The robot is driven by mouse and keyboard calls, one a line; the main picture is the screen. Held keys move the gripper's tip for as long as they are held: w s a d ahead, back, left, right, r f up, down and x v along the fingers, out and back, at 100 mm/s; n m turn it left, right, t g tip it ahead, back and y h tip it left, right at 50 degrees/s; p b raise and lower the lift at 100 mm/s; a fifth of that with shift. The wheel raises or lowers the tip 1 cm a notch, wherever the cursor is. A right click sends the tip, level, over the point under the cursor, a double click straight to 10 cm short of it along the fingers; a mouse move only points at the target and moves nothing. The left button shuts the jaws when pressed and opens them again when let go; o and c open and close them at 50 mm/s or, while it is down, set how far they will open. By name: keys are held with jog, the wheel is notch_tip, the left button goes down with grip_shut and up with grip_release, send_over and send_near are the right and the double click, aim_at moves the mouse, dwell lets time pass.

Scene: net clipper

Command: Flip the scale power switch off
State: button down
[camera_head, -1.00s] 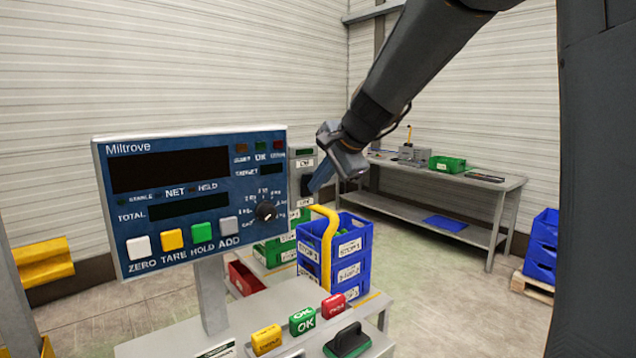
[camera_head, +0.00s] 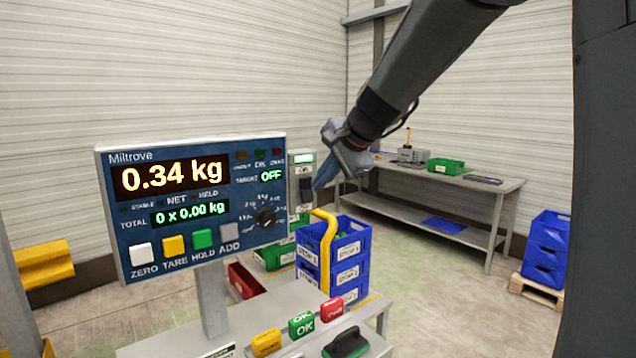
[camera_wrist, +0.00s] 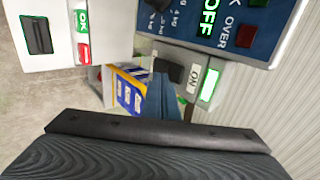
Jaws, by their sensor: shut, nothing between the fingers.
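The scale display (camera_head: 193,205) is a blue Miltrove panel on a post. It is lit, reading 0.34 kg, 0 x 0.00 kg and OFF beside TARGET. The power switch (camera_head: 305,186) is a black rocker on a narrow grey box at the panel's right edge. A green lamp (camera_head: 302,157) glows above it. In the wrist view the dark switch (camera_wrist: 168,70) shows near an ON label and the lit lamp (camera_wrist: 209,84). My gripper (camera_head: 318,186) is shut and empty, its tips pointing down just right of the switch; I cannot tell whether they touch it.
Yellow, green and red buttons (camera_head: 302,324) and a dark-handled green block (camera_head: 347,343) sit on the stand below. A yellow curved rail (camera_head: 328,245) rises beneath my gripper, before blue crates (camera_head: 352,250). A workbench (camera_head: 450,190) stands behind.

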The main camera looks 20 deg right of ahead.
aim_at(306, 189)
jog(key=b+v, duration=0.2)
jog(key=v, duration=0.9)
jog(key=shift+s+d, duration=0.25)
jog(key=shift+s, duration=0.3)
jog(key=shift+f+b, duration=0.2)
jog(key=shift+b, duration=0.3)
jog(key=a+f+b, duration=0.1)
jog(key=b, duration=0.3)
jog(key=shift+s+f, duration=0.1)
jog(key=shift+s, duration=0.25)
jog(key=p+x, duration=0.1)
jog(key=x, duration=0.3)
jog(key=p+x, duration=0.1)
jog(key=x, duration=0.3)
jog(key=r+p+x, duration=0.1)
jog(key=x, duration=0.3)
jog(key=shift+w+a+f, duration=0.1)
jog(key=shift+w+a, duration=0.2)
jog(key=shift+w, duration=0.2)
jog(key=shift+w+a+f, duration=0.2)
jog(key=shift+w+f, duration=0.05)
jog(key=shift+w, duration=0.3)
